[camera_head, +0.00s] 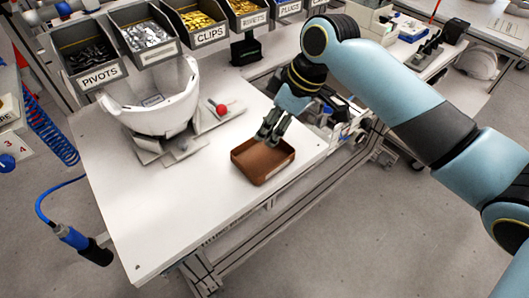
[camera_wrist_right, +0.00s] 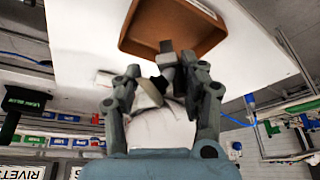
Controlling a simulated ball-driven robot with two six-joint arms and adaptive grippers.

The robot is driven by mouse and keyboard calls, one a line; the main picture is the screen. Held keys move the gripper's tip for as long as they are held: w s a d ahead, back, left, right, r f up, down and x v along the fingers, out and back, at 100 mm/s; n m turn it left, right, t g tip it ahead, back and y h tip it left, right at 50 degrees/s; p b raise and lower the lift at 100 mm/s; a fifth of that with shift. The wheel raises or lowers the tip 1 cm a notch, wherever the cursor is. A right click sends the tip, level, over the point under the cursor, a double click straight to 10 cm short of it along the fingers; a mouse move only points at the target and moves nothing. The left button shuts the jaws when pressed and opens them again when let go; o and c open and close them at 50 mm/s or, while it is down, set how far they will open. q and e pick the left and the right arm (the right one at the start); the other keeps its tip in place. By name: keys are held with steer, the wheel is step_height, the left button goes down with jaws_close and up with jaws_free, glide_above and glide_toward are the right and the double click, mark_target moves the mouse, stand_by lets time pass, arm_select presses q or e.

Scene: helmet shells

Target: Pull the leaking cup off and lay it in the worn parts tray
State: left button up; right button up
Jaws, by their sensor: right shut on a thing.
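My right gripper (camera_head: 270,135) is just above the far side of the brown worn parts tray (camera_head: 282,171), over the bench. In the right wrist view, its fingers (camera_wrist_right: 168,68) are closed together, with a small beige and dark piece (camera_wrist_right: 150,92) between them, which looks like the cup. The fingers hide much of it. The tray (camera_wrist_right: 135,45) fills the top of that view, and its visible floor is bare. The white helmet shell (camera_head: 165,105) stands on a grey support at the bench's back left. My left gripper is out of view.
A red ball-topped part (camera_head: 221,109) stands beside the helmet shell. Parts bins (camera_head: 150,45) overhang the back of the white bench (camera_head: 165,205). Its front left is clear. A blue coiled hose (camera_head: 55,135) hangs at the left. A pale rounded surface (camera_wrist_right: 160,130) shows between the finger links.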

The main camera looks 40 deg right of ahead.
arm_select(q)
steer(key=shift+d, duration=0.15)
arm_select(e)
steer(key=o, duration=1.4)
steer(key=shift+c, duration=0.2)
steer(key=shift+r, duration=0.35)
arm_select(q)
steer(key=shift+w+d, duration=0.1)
arm_select(e)
steer(key=v, duration=1.1)
steer(key=shift+s, duration=0.2)
steer(key=shift+d, duration=0.1)
